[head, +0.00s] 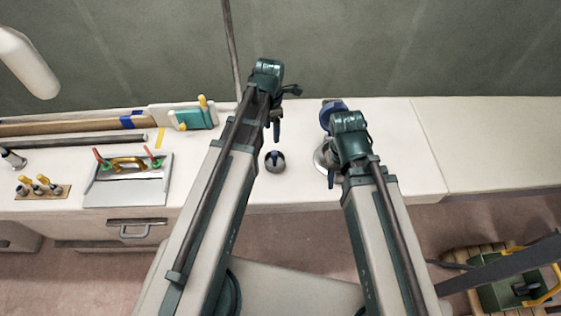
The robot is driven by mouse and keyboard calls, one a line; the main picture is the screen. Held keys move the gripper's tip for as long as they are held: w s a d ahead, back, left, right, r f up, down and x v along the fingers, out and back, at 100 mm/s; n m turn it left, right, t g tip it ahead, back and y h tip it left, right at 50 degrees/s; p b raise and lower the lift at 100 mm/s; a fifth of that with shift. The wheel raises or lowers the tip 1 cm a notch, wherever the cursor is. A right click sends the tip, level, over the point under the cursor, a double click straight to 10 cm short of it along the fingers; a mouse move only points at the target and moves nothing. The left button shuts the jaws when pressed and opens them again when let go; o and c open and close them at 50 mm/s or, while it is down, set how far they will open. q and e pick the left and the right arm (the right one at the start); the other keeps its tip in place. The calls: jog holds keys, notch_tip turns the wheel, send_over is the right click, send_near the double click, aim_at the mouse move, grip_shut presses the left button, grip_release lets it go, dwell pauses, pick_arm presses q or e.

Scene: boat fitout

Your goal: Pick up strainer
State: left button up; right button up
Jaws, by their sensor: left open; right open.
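A metallic round-based fitting (323,157) stands on the white counter, mostly hidden behind my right wrist. A blue part (331,108) shows just above that wrist; it may be the top of the same fitting, which could be the strainer. A small round grey piece with a dark blue knob (275,161) sits on the counter to its left. My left gripper (278,128) is open and empty, just above that small piece in the picture. My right gripper (334,150) is open at the metallic fitting; its fingers are mostly hidden, and I cannot tell whether it touches.
The counter (480,150) is clear on the right. A green crate (510,292) stands on the floor at lower right.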

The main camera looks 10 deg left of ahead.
aim_at(275, 152)
pick_arm(q)
jog(key=shift+f, duration=0.1)
notch_tip(275, 152, down, 8)
jog(key=b, duration=0.8)
jog(key=shift+f+b, duration=0.25)
jog(key=shift+b, duration=0.15)
jog(key=f+b, duration=0.5)
jog(key=shift+w+d+f, duration=0.1)
jog(key=shift+w+d, duration=0.15)
jog(key=shift+d, duration=0.05)
grip_shut()
dwell(0.7)
